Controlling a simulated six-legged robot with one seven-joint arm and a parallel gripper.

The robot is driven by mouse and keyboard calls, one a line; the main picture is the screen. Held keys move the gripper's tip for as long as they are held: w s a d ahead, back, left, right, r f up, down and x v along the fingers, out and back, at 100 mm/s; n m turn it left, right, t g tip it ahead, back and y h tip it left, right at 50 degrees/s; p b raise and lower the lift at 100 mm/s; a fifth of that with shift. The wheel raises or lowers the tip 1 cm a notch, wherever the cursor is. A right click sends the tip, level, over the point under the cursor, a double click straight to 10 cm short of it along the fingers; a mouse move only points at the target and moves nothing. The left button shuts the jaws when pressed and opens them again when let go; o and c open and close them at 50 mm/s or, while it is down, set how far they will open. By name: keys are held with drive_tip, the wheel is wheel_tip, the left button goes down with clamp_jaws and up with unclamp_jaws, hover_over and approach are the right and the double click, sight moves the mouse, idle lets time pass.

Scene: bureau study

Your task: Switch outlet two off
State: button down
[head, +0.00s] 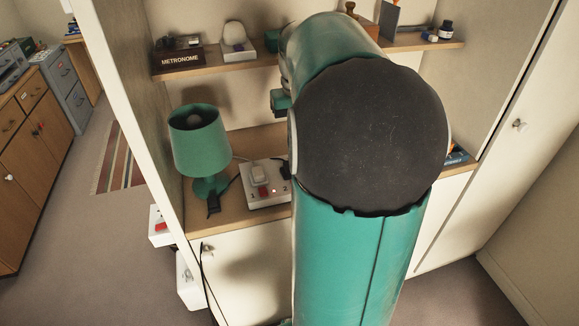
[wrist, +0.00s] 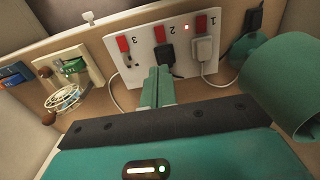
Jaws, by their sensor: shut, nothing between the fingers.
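A white outlet board (wrist: 145,60) with three red switches spans the upper middle of the wrist view, its numbers upside down. Switch two (wrist: 159,35) is the middle one, above a black plug (wrist: 166,55). Switch one (wrist: 201,24) is right of it, above a white plug (wrist: 203,47). Switch three (wrist: 123,44) is at left, above an empty socket. A small red light (wrist: 186,27) glows between switches one and two. My gripper (wrist: 158,72) is shut and empty, its tips just below the black plug; contact is unclear. The board (head: 268,201) is partly hidden behind my arm in the head view.
A green lamp (head: 197,140) stands left of the board; its shade (wrist: 288,88) is close at right in the wrist view. Cabinet sides flank the desk.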

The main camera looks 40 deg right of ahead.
drive_tip(key=shift+a, duration=0.1)
wheel_tip(320, 180, down, 14)
drive_tip(key=shift+w, duration=0.1)
idle(0.6)
drive_tip(key=shift+f, duration=0.1)
